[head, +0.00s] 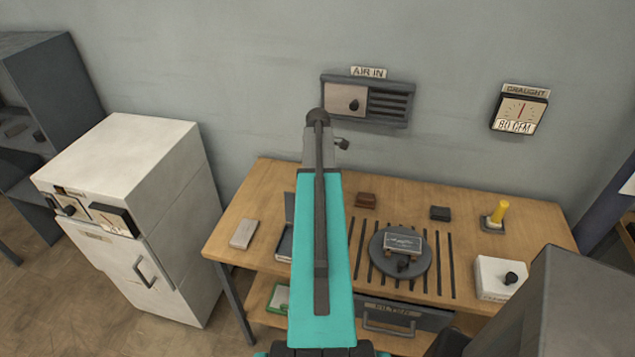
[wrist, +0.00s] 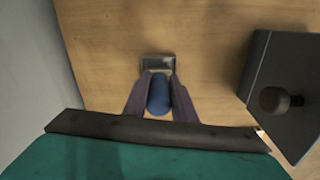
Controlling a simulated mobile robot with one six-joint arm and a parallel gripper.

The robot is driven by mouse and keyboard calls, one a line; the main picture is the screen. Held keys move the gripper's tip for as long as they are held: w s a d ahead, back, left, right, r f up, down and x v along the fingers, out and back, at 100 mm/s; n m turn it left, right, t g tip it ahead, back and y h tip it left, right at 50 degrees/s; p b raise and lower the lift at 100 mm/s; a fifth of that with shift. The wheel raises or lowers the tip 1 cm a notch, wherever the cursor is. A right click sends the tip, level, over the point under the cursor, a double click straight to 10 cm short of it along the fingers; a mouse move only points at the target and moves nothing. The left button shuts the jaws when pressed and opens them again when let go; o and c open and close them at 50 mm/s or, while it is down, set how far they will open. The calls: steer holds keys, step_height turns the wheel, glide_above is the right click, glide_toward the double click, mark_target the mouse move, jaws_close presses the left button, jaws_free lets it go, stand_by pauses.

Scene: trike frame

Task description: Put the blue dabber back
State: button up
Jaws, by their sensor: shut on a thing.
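In the wrist view my gripper (wrist: 158,82) is shut on the blue dabber (wrist: 159,97), which sits between its two fingers. A small grey square holder (wrist: 157,62) shows just past the fingertips, over the wooden bench top. I cannot tell whether the dabber touches it or is above it. In the head view my teal arm hides the gripper and the blue dabber.
The wooden bench (head: 480,200) carries a yellow dabber (head: 499,212) in a holder, a round turntable (head: 386,267), small blocks and a white box (head: 497,279).

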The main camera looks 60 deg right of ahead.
steer(key=o, duration=1)
steer(key=shift+o, duration=0.2)
steer(key=shift+r+b, duration=1.65)
steer(key=shift+r, duration=4.45)
steer(key=shift+r, duration=0.1)
